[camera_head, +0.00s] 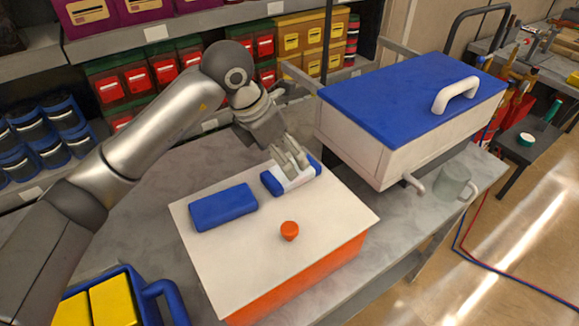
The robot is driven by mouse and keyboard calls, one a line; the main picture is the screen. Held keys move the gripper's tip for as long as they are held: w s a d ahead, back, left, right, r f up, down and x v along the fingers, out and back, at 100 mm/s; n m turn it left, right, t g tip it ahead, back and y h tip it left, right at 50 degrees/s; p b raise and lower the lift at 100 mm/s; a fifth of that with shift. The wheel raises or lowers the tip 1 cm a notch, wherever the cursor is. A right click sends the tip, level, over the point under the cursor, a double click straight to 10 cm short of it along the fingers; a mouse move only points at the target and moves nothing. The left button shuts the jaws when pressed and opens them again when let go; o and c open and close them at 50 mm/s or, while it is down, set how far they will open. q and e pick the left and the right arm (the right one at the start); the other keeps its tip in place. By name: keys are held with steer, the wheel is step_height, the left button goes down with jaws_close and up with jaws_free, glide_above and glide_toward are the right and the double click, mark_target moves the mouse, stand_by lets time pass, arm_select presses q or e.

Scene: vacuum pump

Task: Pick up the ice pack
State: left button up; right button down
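A blue-and-white pack (272,184), likely the ice pack, lies on the white top of an orange box (205,268). A plain blue block (223,207) lies to its left on the same top; I cannot tell whether it is also an ice pack. My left gripper (291,163) reaches down over the blue-and-white pack, with its fingers in front of the pack's middle. The fingers hide part of it, and I cannot tell whether they grip it. My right gripper is not in view.
An orange knob (289,231) stands on the white top. A white cooler with a blue lid (405,95) stands on the table behind right, with a clear mug (453,182) beside it. A blue crate with yellow blocks (122,285) is at front left. Loaded shelves line the back.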

mark_target(275, 180)
arm_select(q)
steer(key=shift+w+d+f, duration=0.1)
steer(key=shift+f, duration=0.3)
steer(key=shift+w+f, duration=0.1)
steer(key=shift+f, duration=0.1)
steer(key=p+x, duration=0.3)
steer(key=shift+f, duration=0.45)
steer(key=shift+w+d+f, duration=0.2)
steer(key=shift+d+f, duration=0.05)
steer(key=shift+f, duration=0.45)
steer(key=shift+c, duration=0.6)
steer(key=c, duration=1.2)
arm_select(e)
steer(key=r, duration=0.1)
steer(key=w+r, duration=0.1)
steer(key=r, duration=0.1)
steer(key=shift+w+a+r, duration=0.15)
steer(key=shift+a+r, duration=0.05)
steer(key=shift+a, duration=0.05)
